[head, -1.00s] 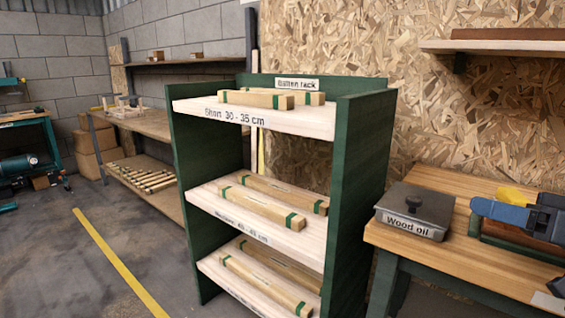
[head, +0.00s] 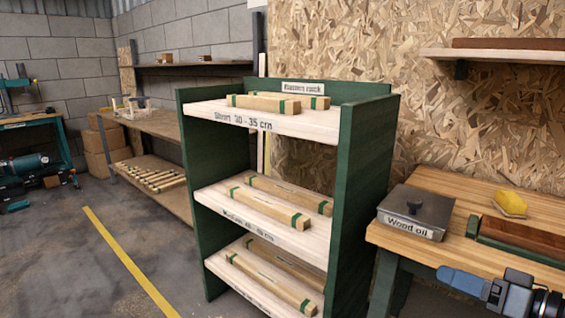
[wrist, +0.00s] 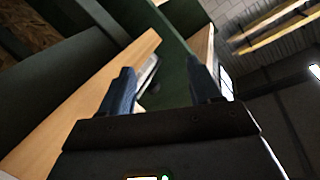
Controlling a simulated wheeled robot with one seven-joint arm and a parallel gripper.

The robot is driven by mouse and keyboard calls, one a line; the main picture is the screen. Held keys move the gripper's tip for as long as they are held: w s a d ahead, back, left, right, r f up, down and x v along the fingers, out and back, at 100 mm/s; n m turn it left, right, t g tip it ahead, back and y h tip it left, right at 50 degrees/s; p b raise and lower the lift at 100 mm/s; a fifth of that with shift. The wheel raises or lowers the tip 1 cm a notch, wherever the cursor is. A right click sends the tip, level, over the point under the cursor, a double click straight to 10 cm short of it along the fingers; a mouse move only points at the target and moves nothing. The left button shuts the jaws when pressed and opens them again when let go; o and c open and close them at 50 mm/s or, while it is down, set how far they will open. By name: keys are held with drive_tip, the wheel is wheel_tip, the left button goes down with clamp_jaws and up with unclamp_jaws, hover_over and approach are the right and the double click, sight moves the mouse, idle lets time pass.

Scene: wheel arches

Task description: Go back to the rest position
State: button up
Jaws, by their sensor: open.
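My gripper (head: 475,285) is at the lower right of the head view, in front of the bench and below the level of its top. Its two blue fingers stand apart with nothing between them, as the wrist view (wrist: 158,88) shows. The green batten rack (head: 362,180) stands to the left of it, with wooden, green-banded battens (head: 268,103) on its top, middle and lower shelves. My gripper touches nothing that I can see.
The wooden bench (head: 440,185) at right holds a grey box labelled "Wood oil" (head: 415,210), a yellow lump (head: 510,204) and a dark brown block (head: 525,237). A long low shelf (head: 160,122) stands behind at left. The floor left of the rack is clear, with a yellow line (head: 130,262).

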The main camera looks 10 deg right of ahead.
drive_tip(key=s+a+f+m+g+h+p, duration=0.1)
drive_tip(key=s+a+f+h+p, duration=0.25)
drive_tip(key=s, duration=0.55)
drive_tip(key=s+a+f+m+g+h+p, duration=0.1)
drive_tip(key=s+a+f+m+h, duration=0.15)
drive_tip(key=s+a+f, duration=0.4)
drive_tip(key=s+a+r+n+t+p, duration=0.1)
drive_tip(key=s+a+r+n, duration=0.1)
drive_tip(key=s+r, duration=0.5)
drive_tip(key=s+a+r+n+t+p, duration=0.1)
drive_tip(key=s+a+r+n+p, duration=0.1)
drive_tip(key=s+r, duration=0.5)
drive_tip(key=s+a+n, duration=0.1)
drive_tip(key=s+a, duration=0.1)
drive_tip(key=s, duration=0.4)
drive_tip(key=shift+s+a+h, duration=0.15)
drive_tip(key=shift+a+h, duration=0.15)
drive_tip(key=shift+a, duration=0.05)
